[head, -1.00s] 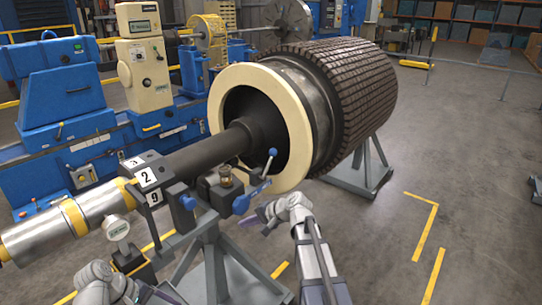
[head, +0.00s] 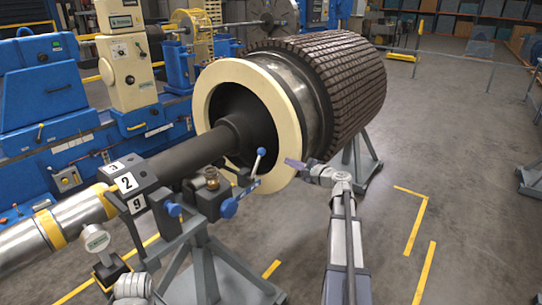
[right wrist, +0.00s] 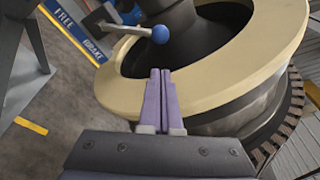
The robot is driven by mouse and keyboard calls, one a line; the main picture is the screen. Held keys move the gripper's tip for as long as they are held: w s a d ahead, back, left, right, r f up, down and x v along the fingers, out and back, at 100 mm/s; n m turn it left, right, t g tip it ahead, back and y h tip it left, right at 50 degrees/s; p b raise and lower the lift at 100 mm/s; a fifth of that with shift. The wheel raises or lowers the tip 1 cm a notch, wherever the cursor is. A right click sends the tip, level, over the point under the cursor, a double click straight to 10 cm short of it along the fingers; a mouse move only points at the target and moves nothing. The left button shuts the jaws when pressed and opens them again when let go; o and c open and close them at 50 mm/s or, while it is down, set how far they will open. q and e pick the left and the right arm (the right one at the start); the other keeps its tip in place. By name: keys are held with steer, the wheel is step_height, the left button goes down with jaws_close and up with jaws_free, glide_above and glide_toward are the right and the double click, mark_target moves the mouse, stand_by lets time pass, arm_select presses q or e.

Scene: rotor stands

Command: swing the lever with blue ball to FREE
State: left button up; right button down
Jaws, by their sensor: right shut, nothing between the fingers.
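The lever's blue ball (head: 261,152) tops a thin pale rod rising from the stand, in front of the cream ring. A blue label plate (head: 240,197) lies at its foot. In the right wrist view the ball (right wrist: 160,34) sits just beyond my fingertips, and the plate (right wrist: 75,28) reads FREE and BRAKE. The rod comes to the ball from the left there. My right gripper (head: 290,163) is shut and empty, to the right of the ball and apart from it. Of my left arm only a grey part shows at the bottom left; its fingers are not visible.
The cream ring (head: 284,175) of the large rotor is close behind the ball. A brass knob (head: 211,178) and the dark bearing block with number plates (head: 126,183) stand left of the lever.

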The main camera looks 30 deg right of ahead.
mark_target(263, 154)
arm_select(q)
steer(key=shift+f+b, duration=0.6)
steer(key=shift+b, duration=0.05)
arm_select(e)
steer(key=x, duration=1)
steer(key=shift+a, duration=0.1)
arm_select(q)
steer(key=shift+r, duration=0.1)
arm_select(e)
steer(key=shift+s+a+r+n, duration=0.1)
steer(key=shift+a+r+n, duration=0.1)
steer(key=shift+r+n, duration=0.1)
